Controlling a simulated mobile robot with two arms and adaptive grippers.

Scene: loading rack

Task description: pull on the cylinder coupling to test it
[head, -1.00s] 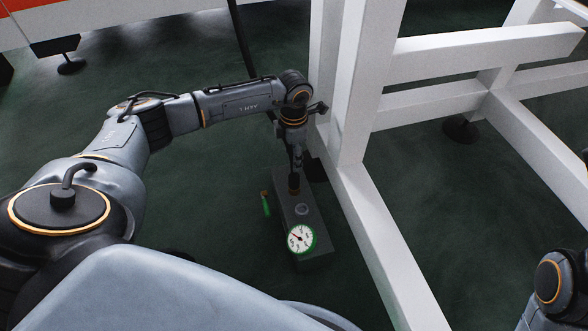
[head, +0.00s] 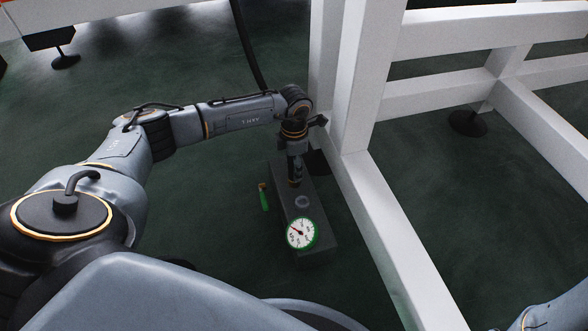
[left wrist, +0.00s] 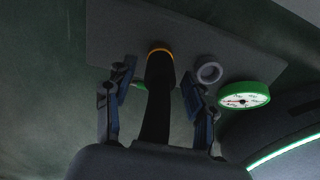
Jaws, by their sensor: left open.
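The cylinder coupling (left wrist: 160,68) is a dark upright cylinder with an orange ring, standing on a grey block (head: 318,216). In the left wrist view my left gripper (left wrist: 160,82) is open, with one finger on each side of the black coupling. Gaps show between the fingers and the coupling. In the head view the left gripper (head: 296,165) points down over the far end of the block and largely hides the coupling. My right gripper is out of view; only a part of the right arm shows at the bottom right corner.
A round gauge with a green rim (head: 301,233) and a grey ring (head: 302,202) are on the block. A green handle (head: 264,198) is at its left side. A white rack frame (head: 385,225) stands close on the right. A black hose (head: 245,45) hangs behind my left arm.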

